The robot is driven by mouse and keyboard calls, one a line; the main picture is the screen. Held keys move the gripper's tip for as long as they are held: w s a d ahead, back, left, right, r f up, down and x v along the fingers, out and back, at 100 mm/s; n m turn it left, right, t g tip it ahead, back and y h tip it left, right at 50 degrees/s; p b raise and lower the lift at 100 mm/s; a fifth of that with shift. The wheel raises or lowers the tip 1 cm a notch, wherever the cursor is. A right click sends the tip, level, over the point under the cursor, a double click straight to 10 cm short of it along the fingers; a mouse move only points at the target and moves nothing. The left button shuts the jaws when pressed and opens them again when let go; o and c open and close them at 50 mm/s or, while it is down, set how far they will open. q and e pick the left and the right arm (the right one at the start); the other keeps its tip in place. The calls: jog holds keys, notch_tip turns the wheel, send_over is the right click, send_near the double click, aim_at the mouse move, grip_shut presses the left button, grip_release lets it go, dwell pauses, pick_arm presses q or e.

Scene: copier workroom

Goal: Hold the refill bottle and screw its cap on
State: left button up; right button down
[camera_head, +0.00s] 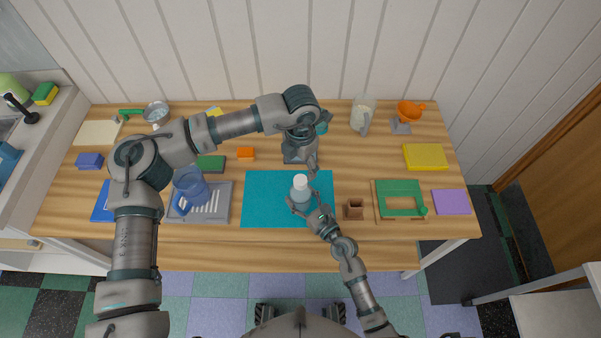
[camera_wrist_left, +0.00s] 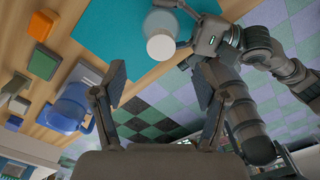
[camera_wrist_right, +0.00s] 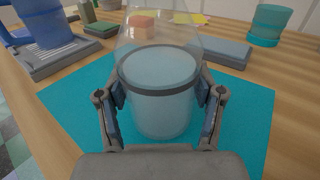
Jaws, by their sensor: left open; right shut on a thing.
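The refill bottle (camera_head: 301,194) stands upright on the teal mat (camera_head: 262,205). It is clear with pale blue contents and a dark band in the right wrist view (camera_wrist_right: 160,115). A white cap (camera_head: 300,181) is at its top, and shows as a pale disc in the left wrist view (camera_wrist_left: 161,47); I cannot tell how tightly it sits. My right gripper (camera_head: 305,207) is shut on the bottle's sides, one finger on each side in the right wrist view. My left gripper (camera_head: 312,168) is open and empty, above and behind the bottle, apart from the cap.
A blue pitcher (camera_head: 189,187) stands on a grey tray (camera_head: 222,212) left of the mat. A small brown box (camera_head: 353,209) and a green board with a wooden frame (camera_head: 399,188) are to the right. An orange block (camera_head: 246,154) lies behind the mat. The mat's left part is clear.

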pick_arm(q)
jog(key=shift+r, duration=2.4)
pick_arm(e)
jog(key=shift+c, duration=0.4)
grip_release()
jog(key=v, duration=1.2)
jog(key=shift+d, duration=0.1)
pick_arm(q)
jog(key=shift+d, duration=0.1)
pick_arm(e)
jog(key=shift+f, duration=0.1)
